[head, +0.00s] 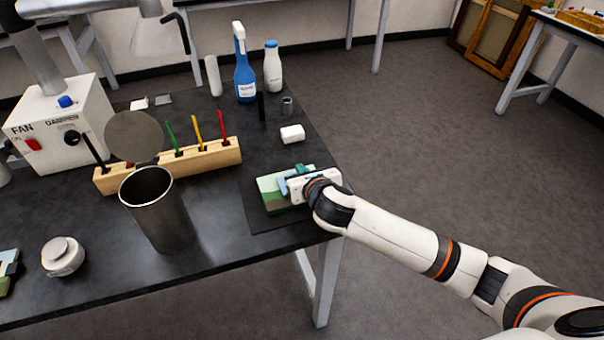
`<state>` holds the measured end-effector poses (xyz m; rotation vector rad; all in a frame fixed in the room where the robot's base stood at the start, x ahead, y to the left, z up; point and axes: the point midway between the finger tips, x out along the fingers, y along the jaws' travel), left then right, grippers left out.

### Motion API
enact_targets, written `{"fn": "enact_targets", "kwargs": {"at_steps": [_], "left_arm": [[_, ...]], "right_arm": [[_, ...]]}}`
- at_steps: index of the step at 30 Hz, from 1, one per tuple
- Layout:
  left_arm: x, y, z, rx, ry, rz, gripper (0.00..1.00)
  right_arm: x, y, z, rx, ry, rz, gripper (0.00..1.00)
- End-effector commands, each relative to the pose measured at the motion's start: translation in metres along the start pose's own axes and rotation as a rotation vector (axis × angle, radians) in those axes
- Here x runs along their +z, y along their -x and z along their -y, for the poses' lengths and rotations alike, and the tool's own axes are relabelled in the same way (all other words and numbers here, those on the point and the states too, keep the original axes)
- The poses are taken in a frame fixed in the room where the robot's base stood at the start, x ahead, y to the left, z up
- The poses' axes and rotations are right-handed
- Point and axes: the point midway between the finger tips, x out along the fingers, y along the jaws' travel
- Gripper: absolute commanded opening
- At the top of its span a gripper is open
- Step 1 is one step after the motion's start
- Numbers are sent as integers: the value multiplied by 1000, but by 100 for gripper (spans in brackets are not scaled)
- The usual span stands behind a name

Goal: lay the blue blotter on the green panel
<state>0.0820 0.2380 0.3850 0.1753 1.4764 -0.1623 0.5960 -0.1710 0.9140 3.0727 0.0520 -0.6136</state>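The green panel (268,184) lies on a dark mat near the right corner of the black table. It is painted in light and dark green with a brown patch at its near edge. My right gripper (287,187) is low over the panel's right part and hides much of it. A small light-blue piece (282,186), perhaps the blue blotter, shows at the gripper's fingertips. A teal bit (300,168) shows just behind the gripper. I cannot tell whether the fingers are closed on the blue piece. My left gripper is not in view.
A white block (292,134), bottles (244,70) and a dark cylinder (287,105) stand behind the panel. A wooden rack (200,158) with coloured tools and a tall metal can (158,215) stand to the left. A white fan box (60,125) is farther left.

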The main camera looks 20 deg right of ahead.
Motion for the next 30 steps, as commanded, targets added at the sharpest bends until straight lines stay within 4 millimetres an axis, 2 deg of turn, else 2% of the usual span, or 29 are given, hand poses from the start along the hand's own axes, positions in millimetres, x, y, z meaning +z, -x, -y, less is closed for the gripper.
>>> {"fn": "enact_targets", "kwargs": {"at_steps": [2,11,12,16,26,30], "left_arm": [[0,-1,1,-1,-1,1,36],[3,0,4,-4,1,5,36],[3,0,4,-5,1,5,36],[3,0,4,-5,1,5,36],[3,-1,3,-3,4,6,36],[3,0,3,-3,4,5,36]], "right_arm": [[6,-2,0,-1,-1,0,0],[8,-3,0,0,0,-1,0],[8,-4,0,0,-1,-1,2],[8,-3,0,0,-1,-1,22],[5,-2,0,-1,-1,-2,22],[5,15,0,-2,1,-2,22]]}}
